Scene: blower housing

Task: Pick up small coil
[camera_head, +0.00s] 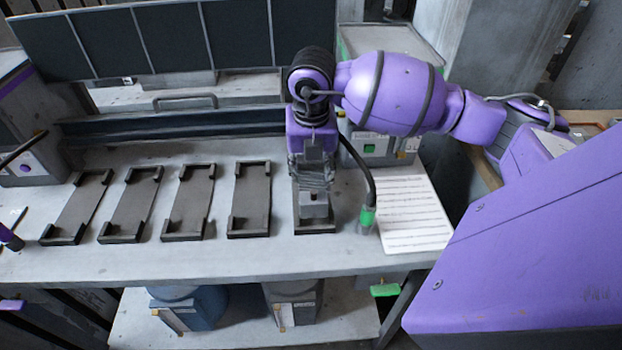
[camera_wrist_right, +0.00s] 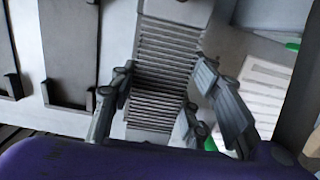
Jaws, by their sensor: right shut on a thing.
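The small coil shows as a grey ribbed block in the right wrist view (camera_wrist_right: 168,65), between my right fingers. Its lower part shows in the head view (camera_head: 314,206), at the rightmost dark holder (camera_head: 316,228) on the bench. My right gripper (camera_head: 311,178) points down over that holder and is shut on the coil, with fingers on both sides of it in the wrist view (camera_wrist_right: 160,105). The gripper hides the coil's upper part in the head view. I cannot tell whether the coil still touches the holder.
Several empty dark holders (camera_head: 249,200) stand in a row to the left. A printed sheet (camera_head: 411,214) and a green-tipped cable (camera_head: 367,217) lie to the right. A dark rail (camera_head: 170,128) runs behind. Bins (camera_head: 188,305) stand on the lower shelf.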

